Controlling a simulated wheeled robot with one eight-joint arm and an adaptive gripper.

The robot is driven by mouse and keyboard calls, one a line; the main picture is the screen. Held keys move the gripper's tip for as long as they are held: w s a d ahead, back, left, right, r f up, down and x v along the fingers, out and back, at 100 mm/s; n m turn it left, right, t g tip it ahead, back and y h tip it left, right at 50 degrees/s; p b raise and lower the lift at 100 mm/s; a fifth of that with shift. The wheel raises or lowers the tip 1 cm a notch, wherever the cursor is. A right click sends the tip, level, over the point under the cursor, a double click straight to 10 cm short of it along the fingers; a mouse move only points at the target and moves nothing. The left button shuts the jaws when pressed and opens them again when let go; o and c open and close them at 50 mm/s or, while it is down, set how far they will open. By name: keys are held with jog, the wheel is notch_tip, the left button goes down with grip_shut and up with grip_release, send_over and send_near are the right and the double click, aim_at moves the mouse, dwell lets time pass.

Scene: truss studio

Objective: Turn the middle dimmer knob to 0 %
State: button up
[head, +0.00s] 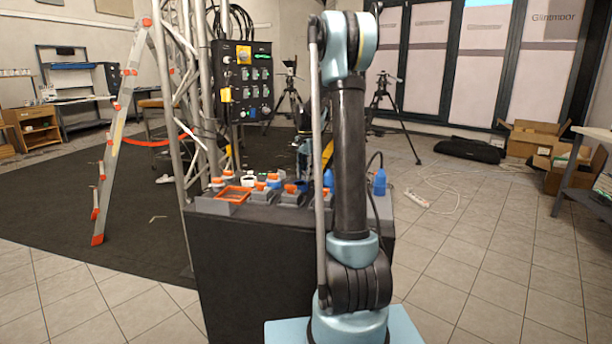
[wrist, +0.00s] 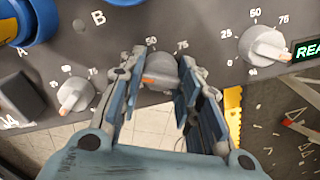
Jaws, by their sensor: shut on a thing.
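The middle dimmer knob (wrist: 162,68) is a grey round knob with an orange pointer mark on its lower left side. Marks 50 and 75 show above it; its 0 mark is not visible. My gripper (wrist: 158,88) has one finger on each side of this knob and is shut on it. The left knob (wrist: 75,94) and the right knob (wrist: 265,44) are similar grey dials beside it, clear of the fingers. In the head view my arm hides the gripper and I cannot make out the knobs.
A green display (wrist: 308,50) is at the right edge. In the head view a dark console (head: 285,270) with orange and blue connectors stands behind my arm.

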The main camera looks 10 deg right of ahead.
jog(key=n, duration=1.1)
jog(key=shift+n, duration=0.3)
jog(key=shift+c, duration=0.2)
jog(key=shift+o, duration=0.2)
jog(key=o, duration=1)
jog(key=shift+o, duration=0.2)
jog(key=shift+r, duration=0.1)
notch_tip(320, 180, up, 12)
